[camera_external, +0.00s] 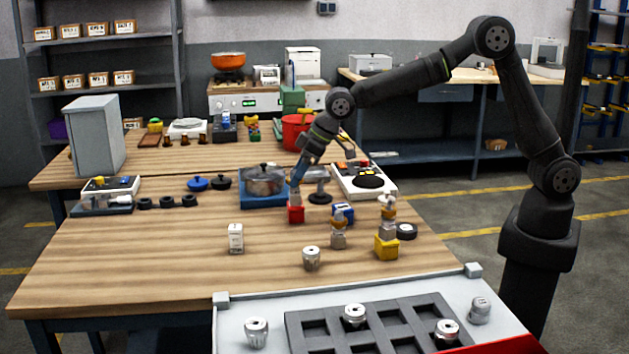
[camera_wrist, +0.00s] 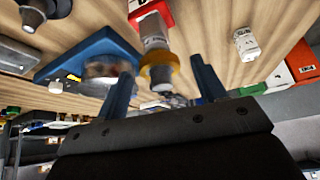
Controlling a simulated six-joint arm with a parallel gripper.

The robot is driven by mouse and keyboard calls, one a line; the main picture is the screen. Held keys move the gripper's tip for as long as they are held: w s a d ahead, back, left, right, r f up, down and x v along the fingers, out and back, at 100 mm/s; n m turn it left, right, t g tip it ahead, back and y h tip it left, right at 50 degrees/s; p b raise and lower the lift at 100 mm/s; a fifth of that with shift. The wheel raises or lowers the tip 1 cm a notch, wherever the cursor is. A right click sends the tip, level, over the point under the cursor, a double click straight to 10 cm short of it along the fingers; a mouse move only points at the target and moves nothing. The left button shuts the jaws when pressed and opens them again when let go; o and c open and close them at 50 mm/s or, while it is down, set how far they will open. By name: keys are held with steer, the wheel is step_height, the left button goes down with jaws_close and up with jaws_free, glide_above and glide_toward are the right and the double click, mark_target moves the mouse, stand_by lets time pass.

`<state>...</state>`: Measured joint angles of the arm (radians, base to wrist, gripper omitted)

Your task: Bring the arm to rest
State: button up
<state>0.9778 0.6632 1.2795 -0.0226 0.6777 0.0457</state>
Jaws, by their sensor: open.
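My arm reaches from its base at the right over the wooden table. My gripper (camera_external: 303,172) is low over the table, near the blue tray with the pot and above the red block (camera_external: 296,213). In the wrist view my gripper (camera_wrist: 161,66) has its two dark blue fingers spread apart. A silver fitting with a brass-coloured collar (camera_wrist: 153,42) stands at the red block (camera_wrist: 150,10) and shows between the fingers. I see no finger closed on it. In the external view the fitting is largely hidden by the gripper.
Close by are a pot (camera_external: 264,180), a blue block (camera_external: 343,213) and a yellow block (camera_external: 386,247) carrying a fitting. A white box (camera_external: 236,238) and a silver cylinder (camera_external: 311,258) stand in front. A dark compartment tray (camera_external: 377,318) holds metal parts. The table's left front is clear.

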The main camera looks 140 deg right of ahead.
steer(key=x, duration=0.4)
steer(key=shift+f, duration=0.25)
step_height(320, 180, up, 2)
steer(key=shift+r, duration=0.65)
steer(key=shift+f, duration=0.1)
